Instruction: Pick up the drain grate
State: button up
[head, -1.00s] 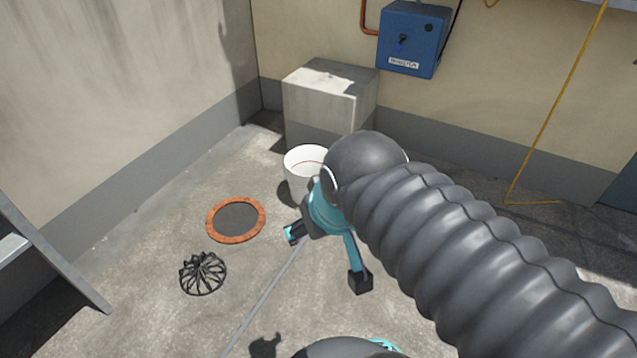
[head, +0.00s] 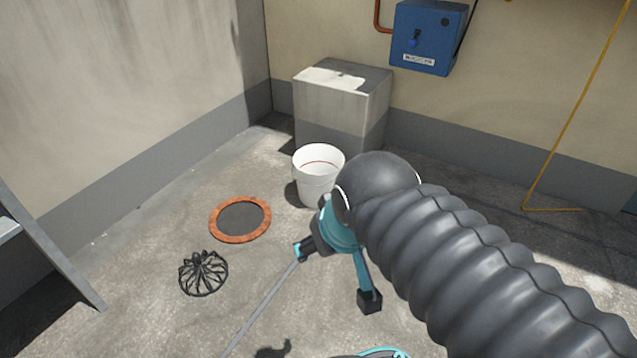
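The drain grate (head: 204,273) is a black, domed, ribbed cage standing on the concrete floor at the lower left. Just behind it to the right lies a round dark drain opening with an orange-brown rim (head: 240,237). My gripper (head: 335,277) is open, with its two teal fingers with dark tips spread apart. It is to the right of the grate in the picture, apart from it, with nothing seen between the fingers. My arm hides part of the floor on the right.
A white bucket (head: 317,187) stands behind my gripper, before a concrete block (head: 345,105). A blue box (head: 428,38) hangs on the back wall. A grey metal frame (head: 52,255) stands at the left edge. A thin grey line (head: 262,308) crosses the floor between the grate and my gripper.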

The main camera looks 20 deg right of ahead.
aim_at(199, 264)
jog(key=z, duration=1.35)
jog(key=i, duration=0.8)
jog(key=u, duration=3.65)
